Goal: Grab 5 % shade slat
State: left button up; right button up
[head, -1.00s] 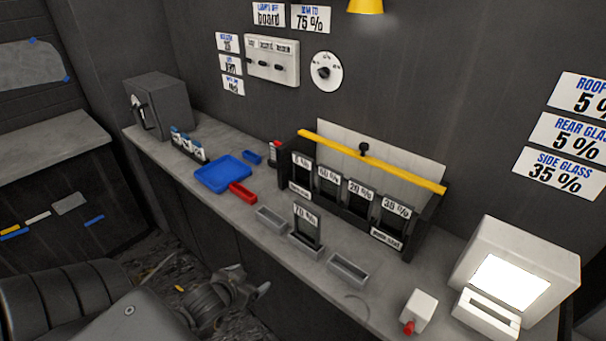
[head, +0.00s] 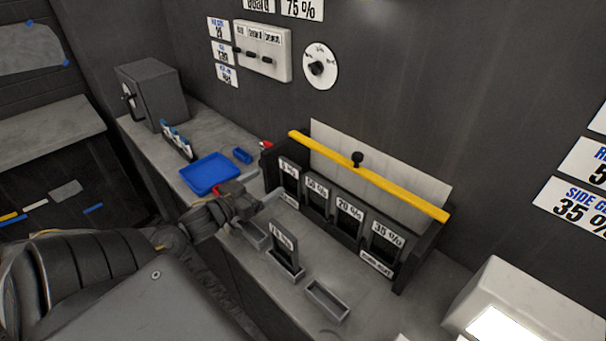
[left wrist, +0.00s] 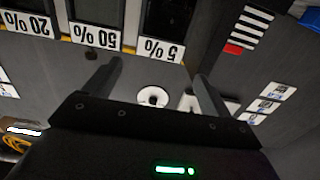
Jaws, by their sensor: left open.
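The 5 % shade slat (head: 291,184) stands upright in the leftmost slot of the black rack (head: 410,262), its white label at the top. In the left wrist view, which is upside down, the 5 % slat (left wrist: 165,18) is ahead of the jaws and its label lies between the two fingers. My left gripper (head: 266,197) is over the counter in front of the rack's left end. Its fingers (left wrist: 158,82) are apart with nothing between them, and I see no contact with the slat. My right gripper is out of view.
Slats marked 50 %, 20 % and 35 % (head: 384,250) stand to the right under a yellow bar (head: 365,175). A 70 % slat (head: 284,258) stands in a small grey tray before the rack. A blue tray (head: 209,174) lies left and a white box (head: 510,300) right.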

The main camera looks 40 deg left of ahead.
aim_at(288, 166)
pick_arm(q)
jog(key=w, duration=0.4)
jog(key=shift+w+d+r+p, duration=0.15)
jog(key=shift+w+r+p, duration=0.25)
jog(key=shift+w, duration=0.25)
jog(key=shift+w+r+p, duration=0.1)
jog(key=shift+w+p, duration=0.2)
jog(key=shift+w, duration=0.1)
jog(key=w+p, duration=0.1)
jog(key=w, duration=0.2)
jog(key=shift+w+d, duration=0.15)
jog(key=shift+w+p, duration=0.3)
jog(key=shift+w, duration=0.25)
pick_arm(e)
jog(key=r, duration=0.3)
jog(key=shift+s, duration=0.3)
